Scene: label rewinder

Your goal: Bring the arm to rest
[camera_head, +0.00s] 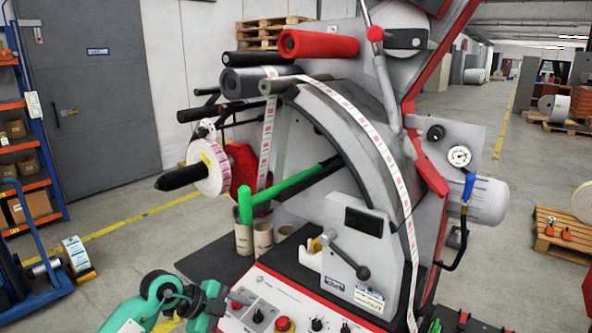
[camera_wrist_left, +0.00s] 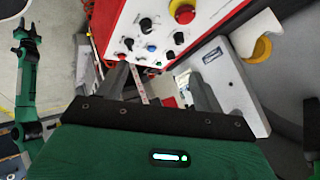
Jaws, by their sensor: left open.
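My left arm (camera_head: 165,299), teal with dark joints, comes in at the bottom left of the head view, beside the red-edged control panel (camera_head: 285,295). Its fingertips cannot be made out there. In the left wrist view my left gripper (camera_wrist_left: 160,88) is open, its two grey fingers apart with nothing held between them. The control panel (camera_wrist_left: 150,30), with dark knobs and a red button (camera_wrist_left: 185,12), shows beyond the fingers. A green and black arm part (camera_wrist_left: 28,85) stands at the left of that view. My right gripper cannot be identified in either view.
The label rewinder (camera_head: 330,200) fills the middle, with a label roll (camera_head: 207,167) on a black spindle, a green bar (camera_head: 285,187) and a grey lever (camera_head: 350,258). A blue cart (camera_head: 45,260) stands at left. Clear floor (camera_head: 140,235) lies between cart and machine.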

